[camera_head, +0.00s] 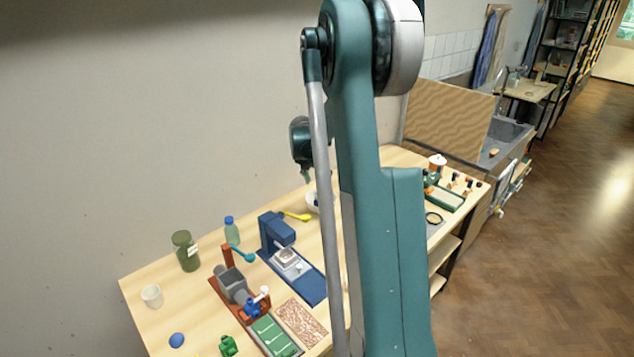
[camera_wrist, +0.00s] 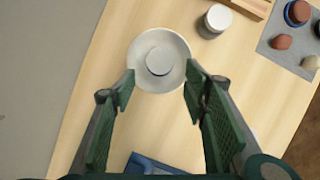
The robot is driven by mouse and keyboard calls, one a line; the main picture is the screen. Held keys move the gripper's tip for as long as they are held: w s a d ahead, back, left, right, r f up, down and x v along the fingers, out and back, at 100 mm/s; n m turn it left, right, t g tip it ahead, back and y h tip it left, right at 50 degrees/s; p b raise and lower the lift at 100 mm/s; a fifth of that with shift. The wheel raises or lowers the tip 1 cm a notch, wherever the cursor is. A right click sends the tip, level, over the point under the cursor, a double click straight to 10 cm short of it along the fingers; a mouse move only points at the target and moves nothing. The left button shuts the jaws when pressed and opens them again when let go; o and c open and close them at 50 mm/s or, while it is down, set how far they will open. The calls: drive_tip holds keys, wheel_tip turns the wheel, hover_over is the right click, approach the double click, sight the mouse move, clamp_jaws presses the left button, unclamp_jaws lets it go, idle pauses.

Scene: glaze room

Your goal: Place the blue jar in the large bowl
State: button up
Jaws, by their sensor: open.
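The white bowl (camera_wrist: 143,74) lies between and just beyond my open fingertips in the wrist view. A pale round disc (camera_wrist: 160,60) shows at its middle; I cannot tell whether it is part of the bowl or a thing in it. In the head view the bowl (camera_head: 312,202) is partly hidden by my arm. My gripper (camera_wrist: 159,88) is open, with nothing seen held in it. No thing is clearly the blue jar; a blue round thing with a brown middle (camera_wrist: 297,12) is at the wrist view's upper right, and a blue rounded thing (camera_head: 176,340) is at the table's front left.
A white round container (camera_wrist: 215,22) stands right of the bowl. A blue device (camera_head: 277,232), a green jar (camera_head: 186,252), a bottle (camera_head: 231,231), a white cup (camera_head: 152,296) and a speckled board (camera_head: 301,322) crowd the left table. Bare wood surrounds the bowl.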

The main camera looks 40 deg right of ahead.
drive_tip(key=shift+a, duration=0.1)
drive_tip(key=s+a+r+m+t, duration=0.1)
drive_tip(key=s+a+r+m, duration=0.2)
drive_tip(key=a+r, duration=0.5)
drive_tip(key=s+a+r+m+t+y, duration=0.1)
drive_tip(key=s+a+r+m, duration=0.25)
drive_tip(key=a, duration=0.75)
drive_tip(key=s+a+r+m+t, duration=0.1)
drive_tip(key=s+a+r+m, duration=0.3)
drive_tip(key=a, duration=0.6)
drive_tip(key=s+a+m+t+y, duration=0.2)
drive_tip(key=s+a+m, duration=1)
drive_tip(key=s+a, duration=1.1)
drive_tip(key=shift+s+a+t+y, duration=0.3)
drive_tip(key=shift+s+a+y, duration=0.05)
drive_tip(key=shift+s+y, duration=0.15)
